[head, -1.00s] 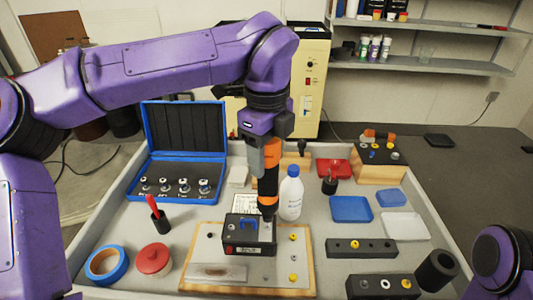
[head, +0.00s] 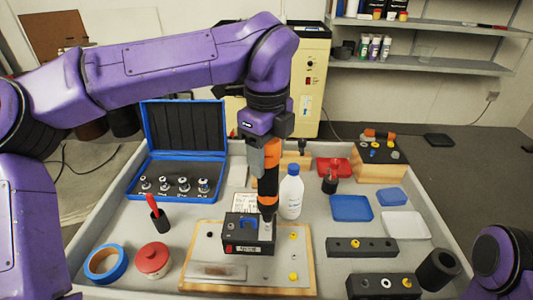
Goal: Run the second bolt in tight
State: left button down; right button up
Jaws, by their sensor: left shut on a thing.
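My left gripper (head: 267,158) is shut on an orange and black power driver (head: 268,186), held upright. The driver's tip points down at the right side of a black block (head: 249,246) with a blue part on it. The block sits on a wood-edged metal plate (head: 205,245). The bolt under the tip is hidden or too small to make out, and I cannot tell if the tip touches it. Several yellow and grey fasteners (head: 293,277) stand along the plate's right side. My right gripper is out of view.
A white bottle (head: 291,200) with a blue cap stands close to the driver's right. An open blue case (head: 180,175) is at the back left. Blue tape (head: 105,264) and a red-lidded tin (head: 152,258) lie at left. Black fastener blocks (head: 360,247) and a black cylinder (head: 437,269) are at right.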

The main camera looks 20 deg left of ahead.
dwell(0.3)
pick_arm(q)
jog(key=shift+r+p, duration=3.1)
jog(key=shift+r, duration=1.45)
jog(key=shift+f, duration=0.1)
